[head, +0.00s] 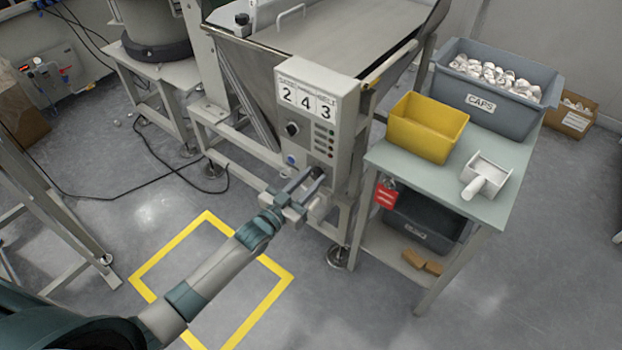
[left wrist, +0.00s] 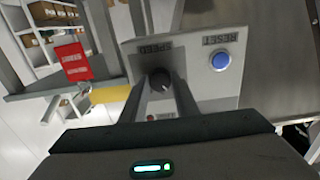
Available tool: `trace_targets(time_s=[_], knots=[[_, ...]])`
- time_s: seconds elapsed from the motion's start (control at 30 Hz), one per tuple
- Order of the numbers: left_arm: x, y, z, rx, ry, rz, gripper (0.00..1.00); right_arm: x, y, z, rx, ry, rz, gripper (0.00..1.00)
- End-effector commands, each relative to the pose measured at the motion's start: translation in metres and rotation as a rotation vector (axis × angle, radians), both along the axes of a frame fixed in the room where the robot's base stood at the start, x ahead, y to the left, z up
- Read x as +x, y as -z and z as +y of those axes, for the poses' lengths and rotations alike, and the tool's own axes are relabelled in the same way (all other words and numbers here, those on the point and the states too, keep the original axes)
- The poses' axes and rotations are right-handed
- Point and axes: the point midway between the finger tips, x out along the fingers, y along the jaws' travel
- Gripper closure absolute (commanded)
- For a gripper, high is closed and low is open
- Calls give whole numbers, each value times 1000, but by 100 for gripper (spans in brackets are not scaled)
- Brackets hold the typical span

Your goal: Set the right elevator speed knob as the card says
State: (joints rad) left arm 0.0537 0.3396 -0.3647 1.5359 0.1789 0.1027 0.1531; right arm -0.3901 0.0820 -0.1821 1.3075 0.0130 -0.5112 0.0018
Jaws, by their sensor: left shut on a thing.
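The grey control box (head: 345,110) of the elevator carries a white card (head: 308,101) with the digits 2, 4 and 3; its small heading is hard to read. My left gripper (head: 312,180) is at the low part of the box front. In the left wrist view, a black knob (left wrist: 160,82) sits between my two fingers under an upside-down SPEED label. My left gripper (left wrist: 159,90) is shut on this knob. The knob's exact setting is too small to read. Another black knob (head: 292,128) is higher on the box. My right gripper is not in view.
A blue reset button (left wrist: 219,61) is close beside the held knob. Right of the box, a table (head: 400,168) bears a yellow bin (head: 428,127), a grey caps crate (head: 490,100) and a white scoop (head: 485,177). A red tag (head: 386,195) hangs at its near corner.

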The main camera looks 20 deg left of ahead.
Motion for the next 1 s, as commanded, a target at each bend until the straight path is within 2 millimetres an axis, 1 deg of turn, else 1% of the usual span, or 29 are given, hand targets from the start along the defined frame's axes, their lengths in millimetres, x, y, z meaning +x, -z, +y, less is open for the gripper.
trace_targets(time_s=[0.2,0.7,1.0], knots=[[0,-1,0,143,0,-53,95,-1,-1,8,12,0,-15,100],[0,0,0,584,0,-213,95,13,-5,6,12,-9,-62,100],[0,0,0,852,-1,-311,95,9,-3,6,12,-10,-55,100]])
